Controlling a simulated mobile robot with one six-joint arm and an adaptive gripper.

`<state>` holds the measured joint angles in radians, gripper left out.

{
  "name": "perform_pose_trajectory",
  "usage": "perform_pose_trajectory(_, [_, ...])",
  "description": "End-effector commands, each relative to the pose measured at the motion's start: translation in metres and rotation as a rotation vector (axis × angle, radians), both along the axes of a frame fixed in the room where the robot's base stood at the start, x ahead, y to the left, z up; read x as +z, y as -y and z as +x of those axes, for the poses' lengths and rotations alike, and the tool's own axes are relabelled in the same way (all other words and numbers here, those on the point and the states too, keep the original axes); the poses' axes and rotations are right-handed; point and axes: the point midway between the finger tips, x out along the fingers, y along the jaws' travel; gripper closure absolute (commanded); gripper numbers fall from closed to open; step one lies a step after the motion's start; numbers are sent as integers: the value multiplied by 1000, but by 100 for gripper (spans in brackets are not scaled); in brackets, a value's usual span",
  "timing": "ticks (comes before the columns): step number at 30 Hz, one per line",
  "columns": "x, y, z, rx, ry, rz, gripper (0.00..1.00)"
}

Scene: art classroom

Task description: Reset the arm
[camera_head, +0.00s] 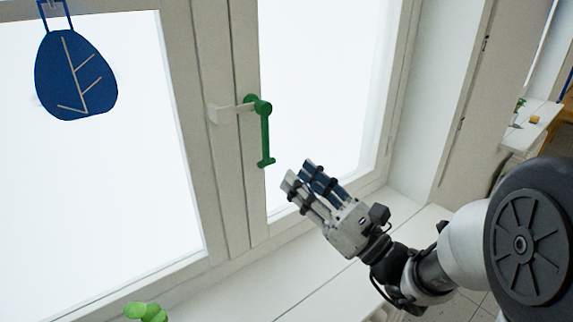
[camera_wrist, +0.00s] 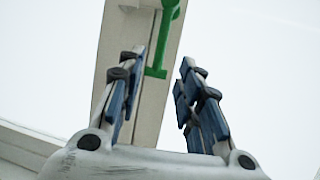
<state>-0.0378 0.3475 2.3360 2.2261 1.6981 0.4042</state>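My gripper (camera_head: 298,175) is raised in front of the window, below and to the right of the green window handle (camera_head: 265,135). In the wrist view my gripper (camera_wrist: 162,62) shows two fingers spread apart with an empty gap between them. The green handle (camera_wrist: 160,45) appears beyond that gap, on the window frame. No contact between the fingers and the handle can be seen. My arm reaches in from the right of the head view.
A white sill (camera_head: 330,285) runs under the window. A blue leaf decoration (camera_head: 75,75) hangs at upper left, and a green object (camera_head: 145,312) stands at the bottom left. A white table (camera_head: 535,128) with small items is at far right.

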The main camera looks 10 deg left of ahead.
Motion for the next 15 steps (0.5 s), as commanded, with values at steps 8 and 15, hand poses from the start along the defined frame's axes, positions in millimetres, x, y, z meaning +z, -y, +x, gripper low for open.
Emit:
perform_pose_trajectory(8, [-4, 10, -6, 0, 0, 1, 67])
perform_pose_trajectory(15, [-3, 7, -9, 11, 6, -9, 67])
